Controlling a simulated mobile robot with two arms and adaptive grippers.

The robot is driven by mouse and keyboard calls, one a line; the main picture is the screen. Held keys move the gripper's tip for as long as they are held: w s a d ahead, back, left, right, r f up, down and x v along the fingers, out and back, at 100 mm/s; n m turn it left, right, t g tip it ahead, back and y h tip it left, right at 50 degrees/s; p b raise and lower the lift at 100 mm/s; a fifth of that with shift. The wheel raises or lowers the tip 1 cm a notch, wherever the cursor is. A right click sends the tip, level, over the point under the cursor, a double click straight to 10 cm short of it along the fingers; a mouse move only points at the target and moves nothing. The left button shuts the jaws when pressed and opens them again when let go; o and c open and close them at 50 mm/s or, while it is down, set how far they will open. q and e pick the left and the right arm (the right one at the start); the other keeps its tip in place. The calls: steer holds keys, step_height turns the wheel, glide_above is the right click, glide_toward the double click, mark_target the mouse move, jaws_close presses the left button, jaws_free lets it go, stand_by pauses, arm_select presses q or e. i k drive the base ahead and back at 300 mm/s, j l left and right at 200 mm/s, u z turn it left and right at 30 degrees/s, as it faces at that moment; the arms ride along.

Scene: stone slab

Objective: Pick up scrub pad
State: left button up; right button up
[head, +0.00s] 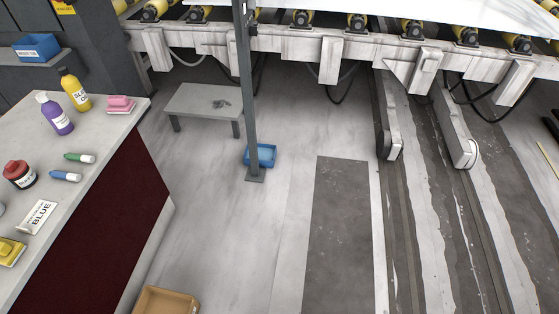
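A pink block-shaped pad (121,104) lies at the far right corner of the light-topped counter (110,150), at the left of the head view. A yellow block-shaped item (10,250) sits at the counter's left edge, partly cut off by the picture. I cannot tell for sure which of these is the scrub pad. Neither of my grippers shows in the head view.
A grey post (247,90) and blue bin (262,156) stand on the floor.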

mark_target(118, 105)
steer(key=i+u, duration=0.4)
steer(key=u, duration=0.3)
steer(key=i+l+u, duration=0.15)
steer(key=u, duration=0.3)
steer(key=i, duration=0.1)
